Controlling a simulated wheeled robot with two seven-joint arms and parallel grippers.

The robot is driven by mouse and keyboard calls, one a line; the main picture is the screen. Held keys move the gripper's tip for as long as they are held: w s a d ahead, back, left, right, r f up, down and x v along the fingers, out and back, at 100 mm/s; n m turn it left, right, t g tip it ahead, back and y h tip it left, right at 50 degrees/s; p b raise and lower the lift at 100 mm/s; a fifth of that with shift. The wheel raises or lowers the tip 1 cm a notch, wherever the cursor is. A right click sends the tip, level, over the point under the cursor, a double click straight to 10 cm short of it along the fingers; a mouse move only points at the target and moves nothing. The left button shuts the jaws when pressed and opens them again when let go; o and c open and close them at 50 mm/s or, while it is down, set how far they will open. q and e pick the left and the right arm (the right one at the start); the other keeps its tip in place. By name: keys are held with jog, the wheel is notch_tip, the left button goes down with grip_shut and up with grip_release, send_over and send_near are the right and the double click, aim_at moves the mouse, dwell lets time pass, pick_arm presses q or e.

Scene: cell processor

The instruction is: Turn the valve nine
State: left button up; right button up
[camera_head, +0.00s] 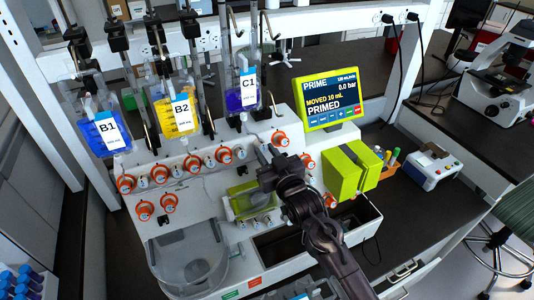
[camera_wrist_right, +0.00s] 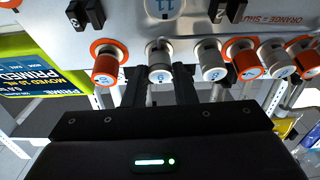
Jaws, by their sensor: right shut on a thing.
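A pale knob, the valve between my right fingers (camera_wrist_right: 159,66), shows in the right wrist view with a blue number that looks like 9, though it is too small to be sure. It has no orange ring, unlike the orange-ringed knob (camera_wrist_right: 105,68) beside it. My right gripper (camera_wrist_right: 160,88) is closed around this pale knob, one finger on each side. In the head view my right gripper (camera_head: 266,163) reaches the right part of the upper valve row and hides the held valve. My left gripper is not in view.
Several other knobs, such as a grey one (camera_wrist_right: 210,66) and an orange-ringed one (camera_wrist_right: 244,64), stand close by. Hanging bags B1 (camera_head: 106,132), B2 (camera_head: 180,115) and C1 (camera_head: 246,98) are above the row. The green-framed screen (camera_head: 331,99) reads PRIMED, at its right.

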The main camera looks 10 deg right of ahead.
dwell(0.9)
jog(key=o, duration=1)
jog(key=shift+s, duration=0.1)
jog(key=shift+s+d+f, duration=0.15)
jog(key=shift+s, duration=0.15)
jog(key=b+v, duration=0.3)
jog(key=v, duration=0.4)
jog(key=shift+b, duration=0.3)
